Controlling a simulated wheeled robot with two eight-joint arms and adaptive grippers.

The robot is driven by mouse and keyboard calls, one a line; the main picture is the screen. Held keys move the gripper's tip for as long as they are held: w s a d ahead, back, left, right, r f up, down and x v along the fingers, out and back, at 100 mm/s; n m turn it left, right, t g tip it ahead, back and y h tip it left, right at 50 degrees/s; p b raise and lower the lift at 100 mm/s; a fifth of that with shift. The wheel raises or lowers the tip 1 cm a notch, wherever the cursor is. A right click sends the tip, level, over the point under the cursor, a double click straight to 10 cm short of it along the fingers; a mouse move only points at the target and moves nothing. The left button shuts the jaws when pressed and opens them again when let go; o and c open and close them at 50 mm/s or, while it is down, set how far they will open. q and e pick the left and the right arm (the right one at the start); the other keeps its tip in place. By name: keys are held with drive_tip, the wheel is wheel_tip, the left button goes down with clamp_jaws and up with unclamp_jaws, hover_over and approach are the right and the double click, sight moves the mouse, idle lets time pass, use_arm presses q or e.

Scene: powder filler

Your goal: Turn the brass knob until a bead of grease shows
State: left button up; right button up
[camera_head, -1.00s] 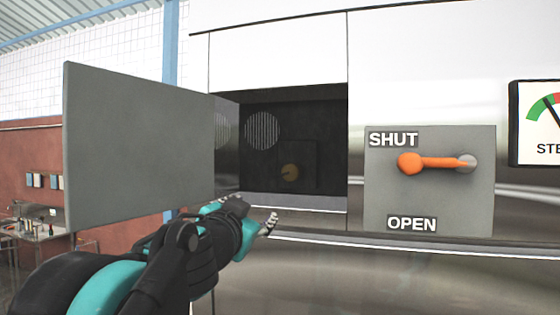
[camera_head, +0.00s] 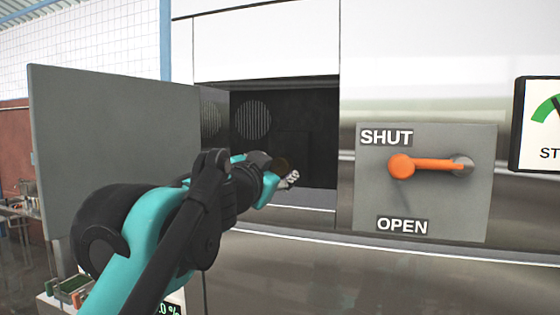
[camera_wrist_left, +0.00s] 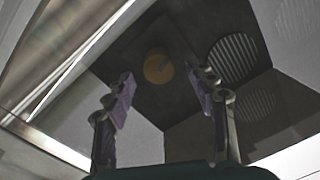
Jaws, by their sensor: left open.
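The brass knob (camera_wrist_left: 158,67) is a round yellow-brown disc on the dark back wall of an open recess. In the left wrist view it lies beyond my fingertips, between them and nearer the left one. In the head view my left gripper (camera_head: 289,180) reaches into the mouth of the recess (camera_head: 315,140) and largely hides the knob. My left gripper (camera_wrist_left: 165,86) is open with nothing between its fingers, and I see no contact with the knob. No grease bead can be made out. My right gripper is not in view.
A grey door (camera_head: 100,150) stands swung open on the left, close to my left arm. A round vent grille (camera_head: 253,120) is inside the recess. To the right is a grey panel (camera_head: 470,215) with an orange lever (camera_head: 430,166) at SHUT, then a gauge (camera_head: 545,125).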

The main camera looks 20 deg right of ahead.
sight(279, 166)
use_arm(q)
drive_tip(key=x, duration=0.5)
drive_tip(key=shift+d+f+p, duration=0.1)
drive_tip(key=shift+f+p, duration=0.1)
drive_tip(key=shift+p, duration=0.2)
drive_tip(key=shift+s+a+r, duration=0.15)
drive_tip(key=shift+s+a, duration=0.15)
drive_tip(key=c, duration=1.1)
drive_tip(key=shift+c, duration=0.2)
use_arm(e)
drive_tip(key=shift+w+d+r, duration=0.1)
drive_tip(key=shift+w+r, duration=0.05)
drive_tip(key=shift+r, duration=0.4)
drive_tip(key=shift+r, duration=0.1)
